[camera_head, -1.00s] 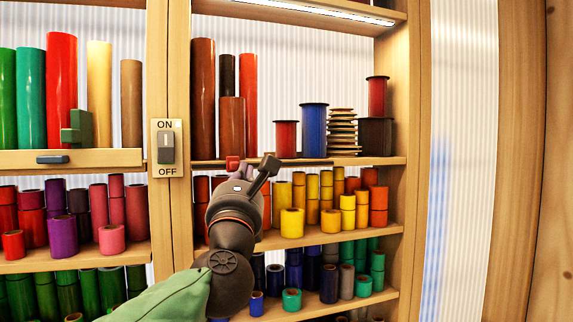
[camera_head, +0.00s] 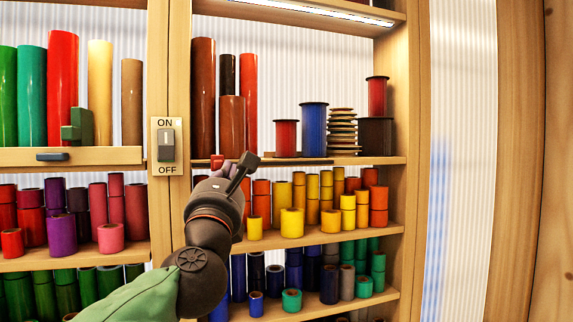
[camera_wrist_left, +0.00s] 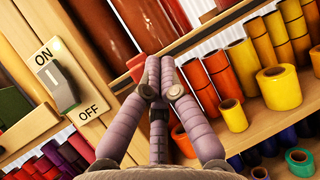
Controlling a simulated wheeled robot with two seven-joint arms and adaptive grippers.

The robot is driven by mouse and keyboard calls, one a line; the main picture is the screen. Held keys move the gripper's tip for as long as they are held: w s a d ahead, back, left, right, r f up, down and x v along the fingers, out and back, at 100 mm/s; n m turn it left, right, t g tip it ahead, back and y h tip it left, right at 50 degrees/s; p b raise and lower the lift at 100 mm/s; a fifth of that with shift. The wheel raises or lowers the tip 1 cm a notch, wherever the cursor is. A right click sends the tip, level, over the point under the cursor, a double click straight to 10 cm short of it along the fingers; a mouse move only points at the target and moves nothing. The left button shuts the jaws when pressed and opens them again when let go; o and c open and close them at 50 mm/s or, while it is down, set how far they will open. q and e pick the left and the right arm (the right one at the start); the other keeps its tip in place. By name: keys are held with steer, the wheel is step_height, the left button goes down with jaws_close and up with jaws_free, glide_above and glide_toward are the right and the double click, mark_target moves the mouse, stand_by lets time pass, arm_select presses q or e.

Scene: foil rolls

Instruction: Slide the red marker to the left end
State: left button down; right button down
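The red marker (camera_head: 217,161) is a small red block on the front edge of the middle shelf (camera_head: 370,160), close to the left end of that edge by the switch post. In the left wrist view the marker (camera_wrist_left: 135,64) shows just left of the fingertips. My left gripper (camera_head: 230,168) is at the shelf edge, right of the marker. Its fingers (camera_wrist_left: 155,64) come together at the tips with nothing visible between them. They look beside the marker; whether they touch it is hard to tell. My right gripper is not in view.
An ON/OFF switch (camera_head: 167,146) is on the post just left of the marker. Brown rolls (camera_head: 232,127) stand behind it, with spools (camera_head: 314,130) further right. Orange and yellow rolls (camera_head: 292,222) fill the shelf below. A green block (camera_head: 77,126) sits on the left shelf.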

mark_target(213, 166)
arm_select(q)
steer(key=shift+s+a+b, duration=0.15)
steer(key=shift+s+a, duration=0.05)
steer(key=shift+a, duration=0.3)
steer(key=shift+s+a+b, duration=0.15)
steer(key=shift+s+a, duration=0.05)
steer(key=shift+a, duration=0.3)
steer(key=shift+s+a, duration=0.15)
steer(key=shift+a, duration=0.3)
steer(key=shift+d+b, duration=0.2)
steer(key=shift+b, duration=0.15)
steer(key=s, duration=0.1)
steer(key=s+d, duration=0.1)
steer(key=s, duration=0.2)
steer(key=shift+s+d, duration=0.1)
steer(key=shift+d, duration=0.25)
stand_by(0.6)
steer(key=shift+b, duration=0.3)
